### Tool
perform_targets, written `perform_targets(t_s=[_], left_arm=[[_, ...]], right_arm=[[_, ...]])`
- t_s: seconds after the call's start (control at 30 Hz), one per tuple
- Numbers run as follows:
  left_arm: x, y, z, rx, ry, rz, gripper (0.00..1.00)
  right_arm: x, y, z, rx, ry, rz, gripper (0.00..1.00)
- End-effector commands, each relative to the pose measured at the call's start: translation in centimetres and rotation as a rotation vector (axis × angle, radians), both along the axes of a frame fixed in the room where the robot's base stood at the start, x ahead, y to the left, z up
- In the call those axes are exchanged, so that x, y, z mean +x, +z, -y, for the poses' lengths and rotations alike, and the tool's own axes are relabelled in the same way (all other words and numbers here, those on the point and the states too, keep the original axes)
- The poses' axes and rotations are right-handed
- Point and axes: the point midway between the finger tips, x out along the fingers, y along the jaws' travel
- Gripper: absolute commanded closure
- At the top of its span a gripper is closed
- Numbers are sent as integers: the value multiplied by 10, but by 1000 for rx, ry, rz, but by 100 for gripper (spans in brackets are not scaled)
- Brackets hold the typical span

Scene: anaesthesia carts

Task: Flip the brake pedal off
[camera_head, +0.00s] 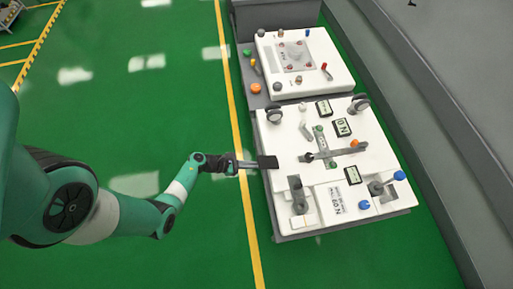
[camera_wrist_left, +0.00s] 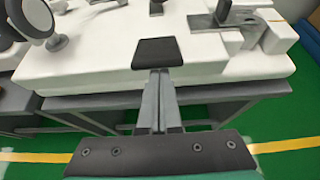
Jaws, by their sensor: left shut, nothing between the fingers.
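My left gripper (camera_head: 267,162) is shut and empty at the left edge of the white cart panel (camera_head: 285,165). A grey pedal-like lever on a bracket (camera_head: 298,196) stands on the panel's lower left, below the gripper in the head view. It seems to be the bracketed part at the top right of the left wrist view (camera_wrist_left: 235,22). No label names the brake pedal, so I cannot be sure it is this one. My right gripper is not in view.
A grey bar with an orange knob (camera_head: 354,143) crosses the panel's middle. A second white panel (camera_head: 290,85) lies behind. Green floor left of the cart is clear.

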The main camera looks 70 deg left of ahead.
Motion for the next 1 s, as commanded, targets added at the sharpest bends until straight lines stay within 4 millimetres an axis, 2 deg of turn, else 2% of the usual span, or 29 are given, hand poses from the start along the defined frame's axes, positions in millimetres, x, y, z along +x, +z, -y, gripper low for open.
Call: perform_targets(t_s=[0.2, 0.8, 0.9, 1.0], left_arm=[[1, 9, 0, 1, 0, 1, 100], [3, 13, 0, 0, -1, 8, 100], [3, 11, 0, -1, -2, 9, 100], [2, 1, 1, 1, -7, 7, 100]], right_arm=[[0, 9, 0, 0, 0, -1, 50], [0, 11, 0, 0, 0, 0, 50], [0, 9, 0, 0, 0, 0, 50], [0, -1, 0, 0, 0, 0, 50]])
